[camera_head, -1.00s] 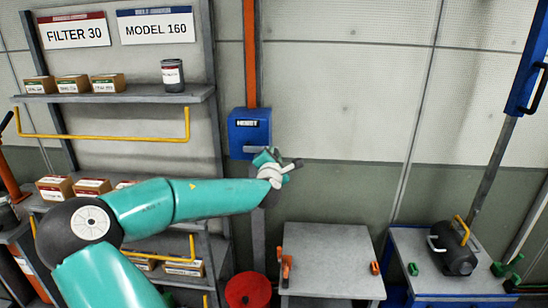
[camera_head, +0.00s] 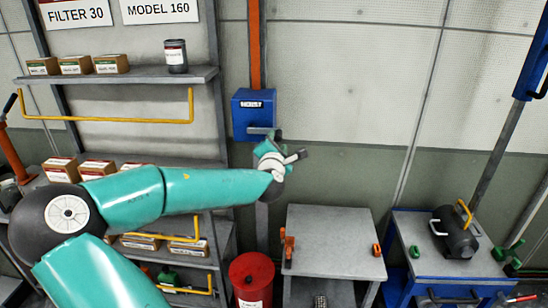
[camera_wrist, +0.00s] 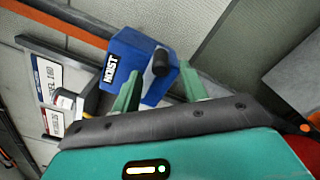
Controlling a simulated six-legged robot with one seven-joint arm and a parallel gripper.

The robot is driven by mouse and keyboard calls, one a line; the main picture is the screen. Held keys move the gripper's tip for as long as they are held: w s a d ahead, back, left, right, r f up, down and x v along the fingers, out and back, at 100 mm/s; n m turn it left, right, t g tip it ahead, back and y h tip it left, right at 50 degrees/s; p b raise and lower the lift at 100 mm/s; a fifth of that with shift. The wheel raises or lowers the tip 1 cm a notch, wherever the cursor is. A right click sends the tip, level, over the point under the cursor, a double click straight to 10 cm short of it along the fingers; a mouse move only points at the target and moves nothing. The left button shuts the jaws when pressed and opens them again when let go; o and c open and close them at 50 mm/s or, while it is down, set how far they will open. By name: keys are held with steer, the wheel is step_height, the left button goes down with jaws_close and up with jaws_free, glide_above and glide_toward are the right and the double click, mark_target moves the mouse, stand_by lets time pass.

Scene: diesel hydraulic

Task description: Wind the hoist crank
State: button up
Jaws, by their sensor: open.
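The blue hoist box (camera_head: 254,108), labelled HOIST, is on the wall below an orange upright in the head view. It also shows in the wrist view (camera_wrist: 128,58). The crank's dark grip (camera_wrist: 161,62) sticks out from the box towards the wrist camera. In the head view the grey crank (camera_head: 262,131) shows at the box's lower edge. My gripper (camera_wrist: 160,86) is open, its two green fingers spread on either side below the grip in the picture. The grip appears beyond the fingertips, not held. In the head view my gripper (camera_head: 266,147) is just below the box.
A grey-topped table (camera_head: 335,245) stands at lower right, with a red drum (camera_head: 251,276) to its left. A blue bench (camera_head: 440,277) carries a dark cylinder (camera_head: 456,236). Shelves (camera_head: 120,78) with boxes and yellow rails are at left. The wall right of the box is clear.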

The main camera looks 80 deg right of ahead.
steer(key=s+a, duration=0.1)
steer(key=a, duration=0.7)
steer(key=shift+s+a, duration=0.25)
steer(key=shift+a, duration=0.15)
